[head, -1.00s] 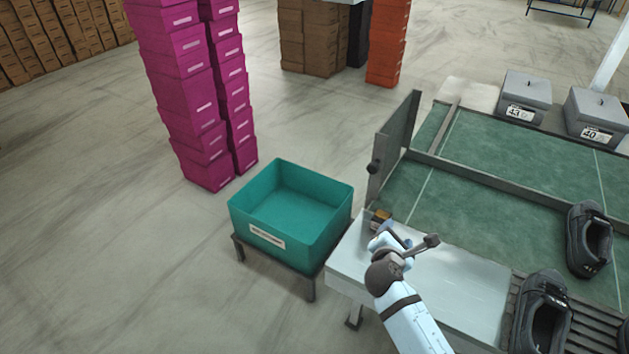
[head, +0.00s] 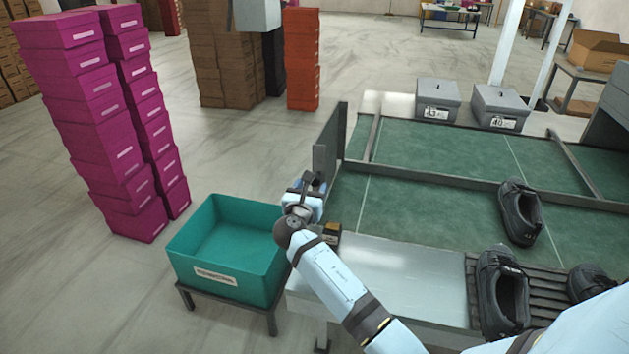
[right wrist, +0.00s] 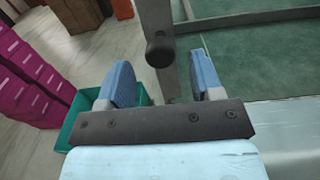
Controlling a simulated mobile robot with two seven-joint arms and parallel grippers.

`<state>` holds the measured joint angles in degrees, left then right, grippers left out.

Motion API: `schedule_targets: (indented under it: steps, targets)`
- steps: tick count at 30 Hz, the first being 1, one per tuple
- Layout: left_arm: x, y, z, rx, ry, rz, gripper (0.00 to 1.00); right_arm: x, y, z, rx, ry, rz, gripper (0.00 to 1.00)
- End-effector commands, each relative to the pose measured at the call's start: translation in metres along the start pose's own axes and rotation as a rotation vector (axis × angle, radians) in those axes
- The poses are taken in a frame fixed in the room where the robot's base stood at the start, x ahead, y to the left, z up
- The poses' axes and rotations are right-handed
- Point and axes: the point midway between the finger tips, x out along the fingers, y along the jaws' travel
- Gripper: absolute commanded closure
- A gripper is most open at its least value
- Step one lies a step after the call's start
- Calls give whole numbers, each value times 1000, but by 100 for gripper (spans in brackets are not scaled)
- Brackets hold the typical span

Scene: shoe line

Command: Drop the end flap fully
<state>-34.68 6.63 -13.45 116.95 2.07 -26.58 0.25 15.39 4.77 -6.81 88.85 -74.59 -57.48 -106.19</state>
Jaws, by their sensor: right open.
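The end flap (head: 330,145) is a grey upright panel at the left end of the green belt (head: 430,205). Its dark round knob (right wrist: 160,50) shows in the right wrist view, on the panel (right wrist: 168,82). My right gripper (head: 308,183) is at the near end of the flap, hiding its lower near part in the head view. In the right wrist view its two blue fingers (right wrist: 160,68) are open, one on each side of the knob in the picture, with nothing between them near the palm. My left gripper is not in view.
A teal bin (head: 228,240) on a low stand is left of my right arm. A metal table (head: 385,275) lies below the arm. Black shoes (head: 520,212) sit on the belt and rollers at right. Magenta box stacks (head: 100,120) stand at left.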

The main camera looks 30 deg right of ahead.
Motion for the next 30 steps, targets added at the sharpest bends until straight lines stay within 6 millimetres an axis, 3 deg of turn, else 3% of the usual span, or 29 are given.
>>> schedule_targets:
  steps: [3,7,19,27,30]
  targets:
    - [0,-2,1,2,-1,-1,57,21,0,0,-1,-1,-1,40]
    - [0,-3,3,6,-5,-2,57,35,0,0,-1,0,1,40]
    - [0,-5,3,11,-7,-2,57,43,0,0,0,1,1,40]
    - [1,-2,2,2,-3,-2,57,42,0,0,0,1,1,100]
    - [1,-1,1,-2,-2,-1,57,42,0,0,0,1,1,100]
